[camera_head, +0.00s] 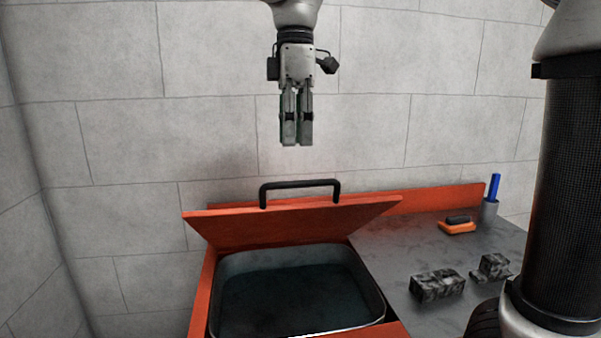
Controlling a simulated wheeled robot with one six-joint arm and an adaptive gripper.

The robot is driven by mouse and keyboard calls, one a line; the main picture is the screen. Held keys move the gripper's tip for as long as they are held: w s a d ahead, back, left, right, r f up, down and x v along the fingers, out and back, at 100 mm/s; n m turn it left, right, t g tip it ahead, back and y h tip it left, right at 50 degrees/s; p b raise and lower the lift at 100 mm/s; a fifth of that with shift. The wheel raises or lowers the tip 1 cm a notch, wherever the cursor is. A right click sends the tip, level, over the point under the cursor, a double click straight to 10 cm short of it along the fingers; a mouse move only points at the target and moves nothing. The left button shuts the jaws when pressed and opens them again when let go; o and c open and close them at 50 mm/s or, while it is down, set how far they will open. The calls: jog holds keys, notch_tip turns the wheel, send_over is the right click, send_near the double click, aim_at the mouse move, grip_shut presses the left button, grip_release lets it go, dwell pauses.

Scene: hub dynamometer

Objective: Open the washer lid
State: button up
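The washer is an orange-red cabinet with a grey metal basin (365,283) that holds dark liquid or has a dark bottom. Its orange lid (295,222) is raised at the back, tilted up from the basin, so the basin's inside shows. A black bar handle (300,184) stands on the lid's upper edge. My gripper (297,143) hangs above the handle, pointing down, clearly apart from it in the picture. Its two fingers are together with nothing visible between them.
A grey worktop (400,250) lies right of the basin, with two dark mottled blocks (437,285) (494,265), an orange-and-black brush-like item (457,225) and a grey cup (489,209) holding a blue item (495,186). A grey block wall (120,130) stands behind.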

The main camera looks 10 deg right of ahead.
jog(key=f, duration=0.2)
jog(key=s+f, duration=0.1)
jog(key=f, duration=0.1)
jog(key=s+f, duration=0.1)
jog(key=f, duration=0.2)
jog(key=shift+d, duration=0.3)
jog(key=shift+c, duration=0.3)
grip_shut()
